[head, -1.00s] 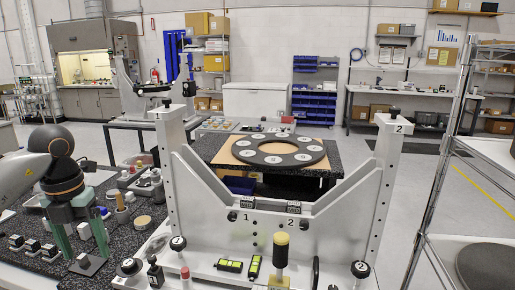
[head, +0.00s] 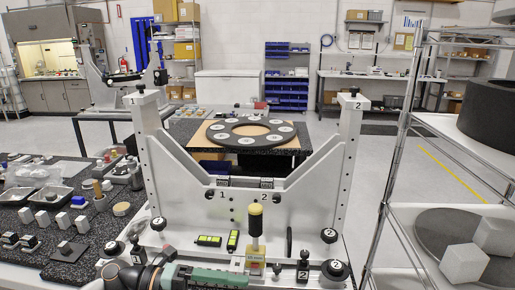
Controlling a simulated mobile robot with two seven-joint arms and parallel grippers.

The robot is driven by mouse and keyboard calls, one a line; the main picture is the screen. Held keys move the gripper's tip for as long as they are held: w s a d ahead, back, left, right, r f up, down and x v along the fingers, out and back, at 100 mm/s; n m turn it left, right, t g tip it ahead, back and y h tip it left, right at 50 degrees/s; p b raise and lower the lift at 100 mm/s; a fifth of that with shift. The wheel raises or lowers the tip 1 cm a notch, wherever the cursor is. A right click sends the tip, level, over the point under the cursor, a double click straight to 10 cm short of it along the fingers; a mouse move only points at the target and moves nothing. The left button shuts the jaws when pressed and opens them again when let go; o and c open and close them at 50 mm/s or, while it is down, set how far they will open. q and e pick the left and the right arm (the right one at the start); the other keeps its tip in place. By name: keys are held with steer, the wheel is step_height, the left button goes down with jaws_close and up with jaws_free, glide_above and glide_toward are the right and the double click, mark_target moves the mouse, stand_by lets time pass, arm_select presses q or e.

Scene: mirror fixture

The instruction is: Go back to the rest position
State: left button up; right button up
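My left gripper (head: 225,278) lies low at the bottom edge of the head view, in front of the fixture's base. One green finger shows from the side, pointing right; whether the fingers are apart or holding anything is hidden. My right gripper is not in view. The grey mirror fixture (head: 240,198) stands upright in the middle, with posts marked 1 and 2. A yellow-topped plunger (head: 255,222) stands on its base, just beyond the gripper's tip.
Left, a dark speckled bench (head: 100,235) holds small blocks, trays and bottles. A wire shelf (head: 400,180) with white cubes (head: 465,264) stands right. Behind the fixture, a ring plate (head: 252,134) lies on a table. Open floor shows between the fixture and the shelf.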

arm_select(q)
steer(key=w+a+f+n+t+y, duration=0.1)
steer(key=a+f+n+t+y, duration=0.25)
steer(key=f+n+t, duration=0.6)
steer(key=w+a+f+n+t+y, duration=0.1)
steer(key=a+f+n+t+y, duration=0.2)
steer(key=n+t, duration=0.8)
steer(key=s+a+f+n+g+y, duration=0.2)
steer(key=s+f+n+g+y, duration=0.2)
steer(key=s+f, duration=0.4)
steer(key=s+a+f+n+g+y, duration=0.3)
steer(key=s+f+n+g, duration=0.4)
steer(key=f, duration=0.3)
steer(key=shift+s+f+n+y, duration=0.35)
steer(key=shift+s+n, duration=0.2)
steer(key=shift+s, duration=0.3)
